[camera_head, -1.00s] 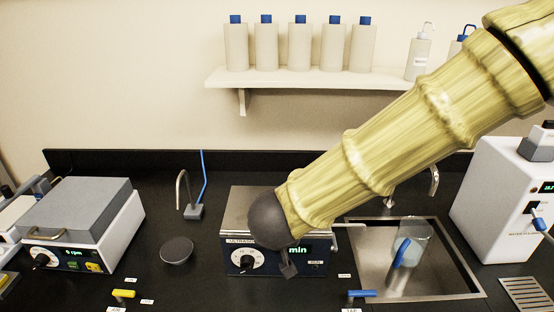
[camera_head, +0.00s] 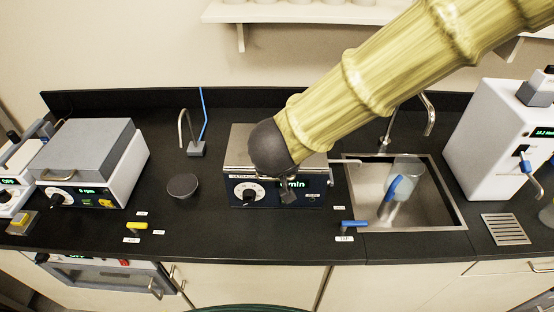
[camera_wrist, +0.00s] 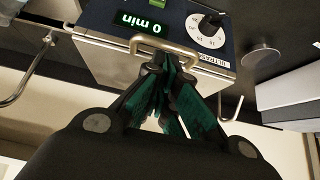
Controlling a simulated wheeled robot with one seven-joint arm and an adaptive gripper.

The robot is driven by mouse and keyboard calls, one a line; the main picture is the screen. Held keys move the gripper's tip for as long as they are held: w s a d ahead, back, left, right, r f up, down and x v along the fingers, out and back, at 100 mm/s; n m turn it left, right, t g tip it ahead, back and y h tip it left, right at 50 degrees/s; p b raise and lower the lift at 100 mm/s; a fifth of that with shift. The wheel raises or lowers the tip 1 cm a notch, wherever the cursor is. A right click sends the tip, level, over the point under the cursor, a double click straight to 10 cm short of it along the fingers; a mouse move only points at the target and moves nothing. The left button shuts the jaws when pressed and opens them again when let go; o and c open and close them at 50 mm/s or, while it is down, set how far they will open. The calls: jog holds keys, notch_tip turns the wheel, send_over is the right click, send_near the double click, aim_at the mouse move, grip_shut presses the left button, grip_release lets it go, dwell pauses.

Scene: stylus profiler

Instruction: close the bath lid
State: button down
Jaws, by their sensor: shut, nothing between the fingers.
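The ultrasonic bath (camera_head: 236,180) is a dark blue box with a dial and a green "min" display, in the middle of the bench in the head view. Its grey metal top (camera_head: 240,142) looks flat and level, partly hidden by my arm. In the wrist view the bath's front (camera_wrist: 166,22) appears upside down, with a brass-coloured handle (camera_wrist: 137,42) at its lid edge. My gripper (camera_wrist: 170,66) is shut and empty, its fingertips right at the handle. Whether they touch it is unclear. In the head view my arm mostly hides the gripper.
A blue-handled tap valve (camera_head: 354,224) is at the front edge. A dark round dish (camera_head: 183,186) and a grey-lidded instrument (camera_head: 85,145) stand to the left.

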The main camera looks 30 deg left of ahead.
jog(key=s+d+r, duration=0.4)
jog(key=s+r, duration=0.2)
jog(key=s, duration=0.1)
jog(key=shift+d+r+b, duration=0.2)
jog(key=shift+r+b, duration=0.1)
jog(key=shift+b, duration=0.1)
jog(key=shift+s, duration=0.1)
